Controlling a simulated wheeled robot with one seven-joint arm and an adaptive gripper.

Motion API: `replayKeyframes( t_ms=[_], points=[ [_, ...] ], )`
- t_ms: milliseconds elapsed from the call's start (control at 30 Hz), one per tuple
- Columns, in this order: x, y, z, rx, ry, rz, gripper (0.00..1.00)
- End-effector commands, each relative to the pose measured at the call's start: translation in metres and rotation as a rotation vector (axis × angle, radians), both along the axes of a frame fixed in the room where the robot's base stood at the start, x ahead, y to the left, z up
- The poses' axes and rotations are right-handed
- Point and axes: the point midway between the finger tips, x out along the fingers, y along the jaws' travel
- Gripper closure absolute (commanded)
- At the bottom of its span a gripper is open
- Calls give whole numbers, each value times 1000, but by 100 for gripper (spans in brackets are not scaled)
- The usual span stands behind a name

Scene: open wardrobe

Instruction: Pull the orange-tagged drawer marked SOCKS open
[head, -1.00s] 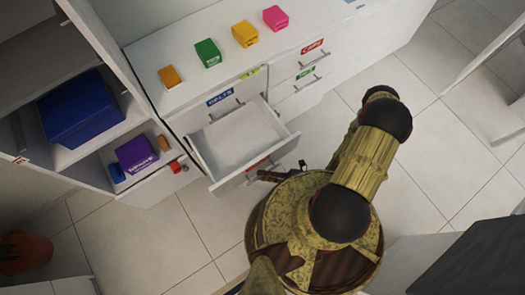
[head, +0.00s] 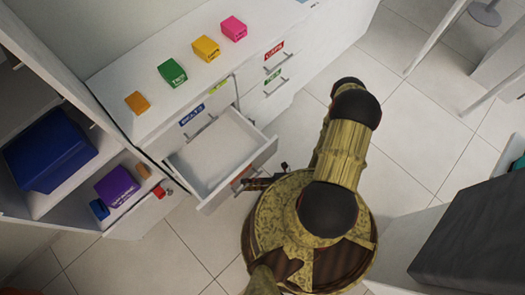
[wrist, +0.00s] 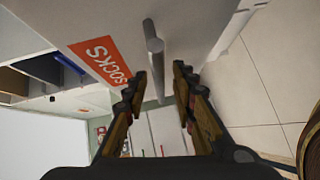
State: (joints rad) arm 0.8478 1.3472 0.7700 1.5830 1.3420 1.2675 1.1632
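The drawer (head: 255,160) with the orange tag stands pulled out of the white dresser, and its inside looks empty. In the wrist view the orange SOCKS tag (wrist: 101,61) sits on its white front, beside a grey bar handle (wrist: 154,60). My gripper (wrist: 160,75) is open, with one finger on each side of the handle's line. A gap shows between the fingers and the bar, so the handle does not look gripped. In the head view my gripper (head: 265,181) is close in front of the drawer front, partly hidden by my arm.
Orange, green, yellow and pink boxes stand on the dresser top (head: 150,85). Other closed drawers have blue, green and red tags. An open wardrobe at left holds a blue bin (head: 50,150) and a purple box (head: 117,186). The tiled floor (head: 400,150) to the right is clear.

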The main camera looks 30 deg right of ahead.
Motion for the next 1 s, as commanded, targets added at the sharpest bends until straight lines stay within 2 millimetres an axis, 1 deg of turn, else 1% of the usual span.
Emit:
replayKeyframes(
  t_ms=[167, 267, 567, 800, 1000],
  points=[
    [-3, -8, 1, -1, 0, -3, 73],
    [-7, -17, 3, -1, -2, -6, 73],
    [-25, -51, 8, -1, -2, -6, 73],
    [-42, -81, 12, -2, -1, -6, 73],
    [-52, -99, 15, -1, -1, -3, 73]
  ],
)
